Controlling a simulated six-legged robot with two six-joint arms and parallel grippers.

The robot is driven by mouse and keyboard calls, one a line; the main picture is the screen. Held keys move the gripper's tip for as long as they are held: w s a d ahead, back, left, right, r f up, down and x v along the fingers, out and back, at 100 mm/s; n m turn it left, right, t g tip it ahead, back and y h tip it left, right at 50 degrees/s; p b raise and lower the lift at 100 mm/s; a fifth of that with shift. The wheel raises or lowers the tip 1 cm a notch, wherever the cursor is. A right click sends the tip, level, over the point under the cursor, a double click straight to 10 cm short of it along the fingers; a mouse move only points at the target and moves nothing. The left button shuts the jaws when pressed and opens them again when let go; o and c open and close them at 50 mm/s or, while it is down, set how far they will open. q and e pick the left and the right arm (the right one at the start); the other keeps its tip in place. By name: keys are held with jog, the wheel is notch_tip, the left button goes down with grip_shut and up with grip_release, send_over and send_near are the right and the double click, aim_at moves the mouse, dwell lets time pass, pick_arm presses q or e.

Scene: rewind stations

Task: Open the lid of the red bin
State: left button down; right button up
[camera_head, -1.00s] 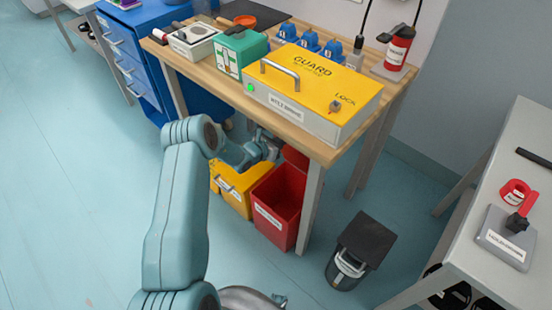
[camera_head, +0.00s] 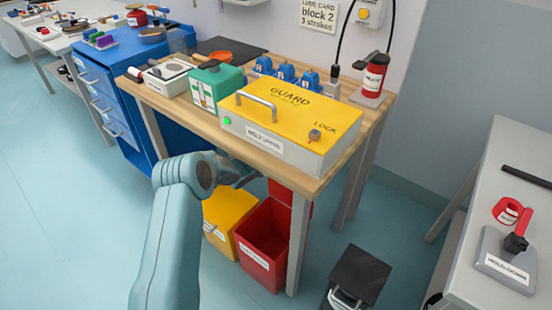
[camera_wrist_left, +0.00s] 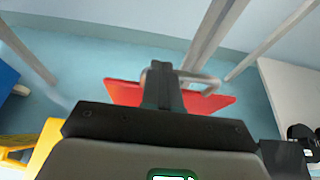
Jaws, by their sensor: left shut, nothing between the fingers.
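The red bin (camera_head: 262,262) stands on the floor under the workbench, and I see into its open top. Its red lid (camera_head: 280,190) stands raised at the back, partly hidden by the bench. In the left wrist view the lid (camera_wrist_left: 215,104) lies beyond my left gripper (camera_wrist_left: 162,80), with a grey bar handle (camera_wrist_left: 202,80) beside the fingers. The fingers are shut with nothing between them; whether they touch the lid I cannot tell. In the head view this gripper is mostly hidden under the bench edge. My right gripper is not in view.
A yellow bin (camera_head: 228,212) stands left of the red bin. The workbench top (camera_head: 210,128) overhangs both, with a bench leg (camera_head: 298,245) close on the right. A black bin (camera_head: 360,275) stands further right. Floor at the left is clear.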

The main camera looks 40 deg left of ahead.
pick_arm(q)
jog(key=s, duration=1.3)
jog(key=shift+a+r, duration=0.2)
jog(key=shift+r, duration=0.05)
jog(key=shift+s, duration=0.15)
